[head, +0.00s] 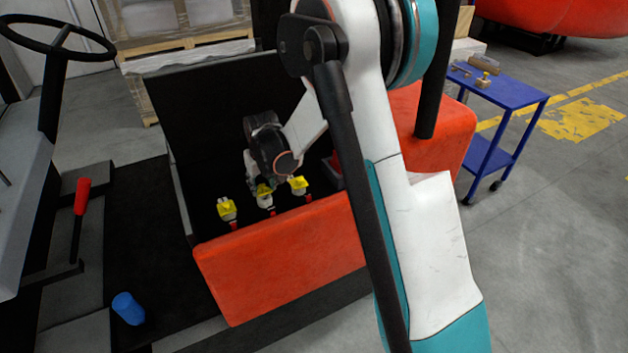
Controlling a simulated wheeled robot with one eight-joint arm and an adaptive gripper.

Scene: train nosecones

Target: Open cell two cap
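Three small yellow caps on pale fittings stand in a row inside the open compartment of the red-fronted vehicle. They are the left cap (227,207), the middle cap (265,197) and the right cap (298,184). Red parts show below them. My gripper (256,186) reaches down into the compartment at the middle cap. Its fingers partly cover that cap's fitting. They are too small and dark to show whether they are open or touch the cap. Which cap is cell two is not marked in this view.
The compartment has a raised black lid (215,100) behind and a red front panel (280,262). A steering wheel (58,36) and red-handled lever (82,196) are at left. A blue cylinder (128,308) lies on the dark floor. A blue cart (505,92) stands at right.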

